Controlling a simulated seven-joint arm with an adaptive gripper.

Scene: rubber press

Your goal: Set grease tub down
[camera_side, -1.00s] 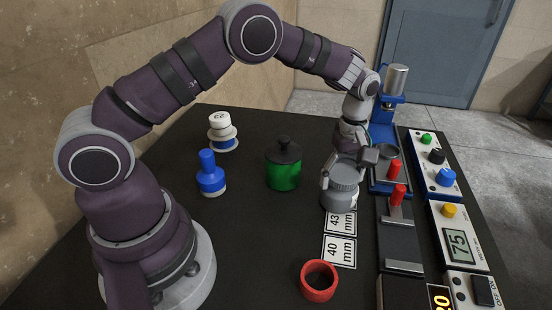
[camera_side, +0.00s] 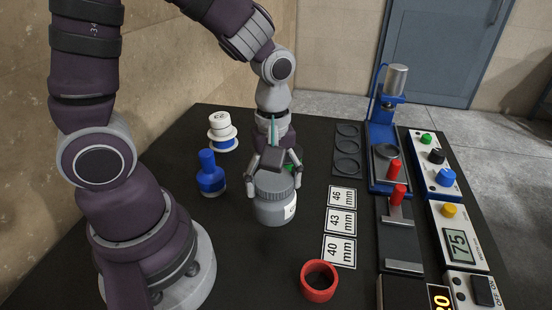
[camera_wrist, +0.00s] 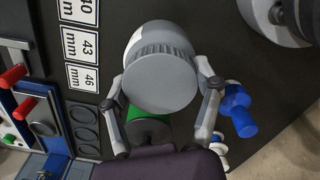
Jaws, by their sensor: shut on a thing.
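The grease tub is a grey jar (camera_side: 275,208) with a ridged grey lid and a white label on its side. My gripper (camera_side: 274,180) is shut on it around the lid, from above. In the wrist view the tub (camera_wrist: 160,75) fills the space between the two fingers of my gripper (camera_wrist: 162,85). The tub looks upright, at or just above the black table; I cannot tell whether its base touches.
A green pot (camera_wrist: 148,130) is close behind the tub, mostly hidden in the side view. A blue-knobbed piece (camera_side: 211,175) and a white spool (camera_side: 222,132) stand left. Size cards (camera_side: 340,222), a three-ring plate (camera_side: 346,150) and a blue press (camera_side: 384,125) are right. A red ring (camera_side: 319,281) lies in front.

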